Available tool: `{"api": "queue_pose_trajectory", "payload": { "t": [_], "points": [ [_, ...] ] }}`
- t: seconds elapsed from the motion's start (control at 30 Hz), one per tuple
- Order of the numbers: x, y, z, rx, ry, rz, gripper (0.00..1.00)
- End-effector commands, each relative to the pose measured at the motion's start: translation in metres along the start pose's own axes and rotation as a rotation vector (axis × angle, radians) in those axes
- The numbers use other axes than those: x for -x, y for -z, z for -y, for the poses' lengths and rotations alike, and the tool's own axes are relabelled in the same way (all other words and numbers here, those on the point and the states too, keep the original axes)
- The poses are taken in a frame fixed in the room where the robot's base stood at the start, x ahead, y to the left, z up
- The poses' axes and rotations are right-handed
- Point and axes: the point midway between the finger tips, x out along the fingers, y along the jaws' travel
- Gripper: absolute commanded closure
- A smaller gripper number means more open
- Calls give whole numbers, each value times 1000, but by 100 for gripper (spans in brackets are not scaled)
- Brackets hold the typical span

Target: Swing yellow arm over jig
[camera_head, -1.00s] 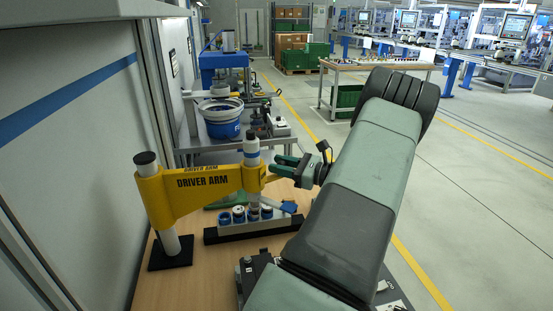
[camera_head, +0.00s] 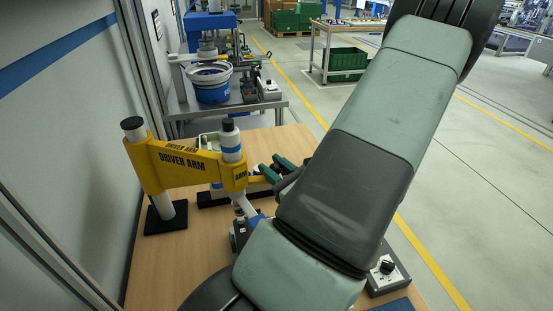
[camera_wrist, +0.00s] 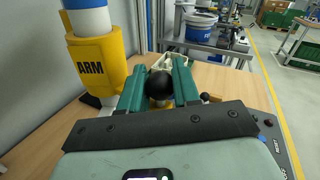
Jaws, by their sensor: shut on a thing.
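The yellow driver arm (camera_head: 185,164) reaches right from a white post on a black base. Its end carries an upright white driver with a blue band and black cap (camera_head: 229,140). In the wrist view the yellow end (camera_wrist: 100,62) stands just left of my fingers. My gripper (camera_head: 278,168) is to the right of this end. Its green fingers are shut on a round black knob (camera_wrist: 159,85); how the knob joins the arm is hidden.
A grey side table (camera_head: 270,104) with a blue bucket (camera_head: 212,90) and a blue press stands beyond the wooden bench (camera_head: 165,275). A control box with a black knob (camera_head: 388,273) is at the right bench edge. The bench's front left is clear.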

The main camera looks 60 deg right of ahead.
Motion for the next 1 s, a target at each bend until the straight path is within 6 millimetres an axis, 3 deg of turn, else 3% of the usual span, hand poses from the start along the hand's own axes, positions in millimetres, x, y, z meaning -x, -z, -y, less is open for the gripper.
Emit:
{"api": "queue_pose_trajectory", "payload": {
  "t": [0.47,0.5,0.63,1.0],
  "points": [
    [5,-1,-6,-5,11,-2,100],
    [5,-1,-6,-5,10,-3,66],
    [4,-1,-6,-5,11,-2,46],
    [4,-1,-4,-2,13,-2,44]
  ]
}}
